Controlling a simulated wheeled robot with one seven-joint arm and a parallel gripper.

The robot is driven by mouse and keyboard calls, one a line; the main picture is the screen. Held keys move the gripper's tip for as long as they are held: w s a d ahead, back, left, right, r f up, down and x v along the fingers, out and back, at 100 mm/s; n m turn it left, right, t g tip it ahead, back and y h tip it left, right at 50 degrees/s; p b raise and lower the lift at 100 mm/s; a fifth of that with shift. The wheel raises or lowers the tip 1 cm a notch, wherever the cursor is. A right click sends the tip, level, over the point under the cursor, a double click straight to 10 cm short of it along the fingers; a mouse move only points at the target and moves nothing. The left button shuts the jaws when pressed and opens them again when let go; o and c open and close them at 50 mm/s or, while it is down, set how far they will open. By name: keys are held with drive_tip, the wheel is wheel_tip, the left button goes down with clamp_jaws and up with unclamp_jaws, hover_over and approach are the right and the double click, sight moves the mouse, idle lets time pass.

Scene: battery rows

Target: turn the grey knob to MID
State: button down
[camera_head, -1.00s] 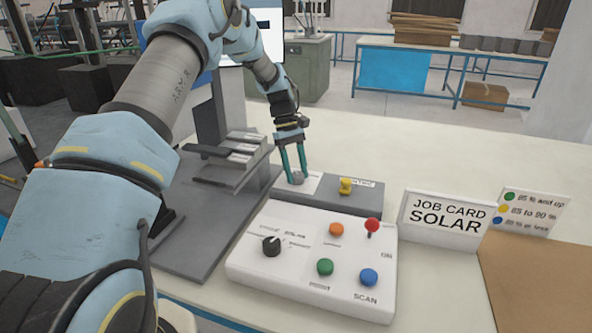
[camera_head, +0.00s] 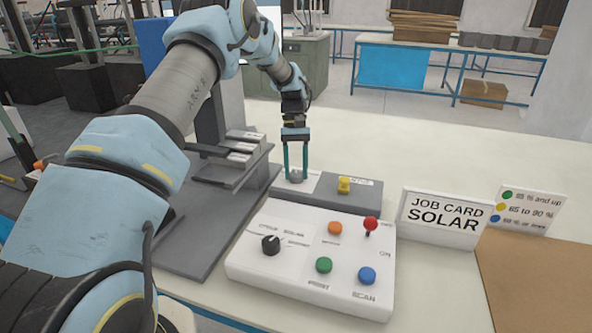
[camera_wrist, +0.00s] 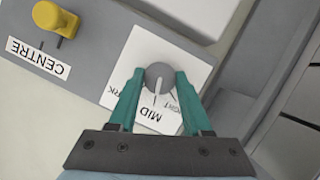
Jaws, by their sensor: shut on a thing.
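The grey knob (camera_wrist: 159,75) sits on a white label plate (camera_wrist: 142,50) in the wrist view. Its pointer line runs toward the word MID. Other words on the plate, ending in RK and GHT, are partly hidden by my fingers. My gripper (camera_wrist: 159,84) has its teal fingers on both sides of the knob and is shut on it. In the head view my gripper (camera_head: 296,176) reaches down to the grey knob (camera_head: 296,177) at the left end of the grey block, and the fingers partly cover it.
A yellow knob (camera_head: 344,184) with a CENTRE label stands right of the grey knob. In front is a white control box (camera_head: 300,240) with a black dial and coloured buttons. A job card (camera_head: 440,217) reading SOLAR stands at the right. A grey rack (camera_head: 225,165) stands close at the left.

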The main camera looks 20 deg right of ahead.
drive_tip(key=shift+c, duration=1.7)
unclamp_jaws()
drive_tip(key=shift+r, duration=0.1)
drive_tip(key=b+v, duration=0.2)
drive_tip(key=v, duration=0.8)
drive_tip(key=shift+r, duration=0.3)
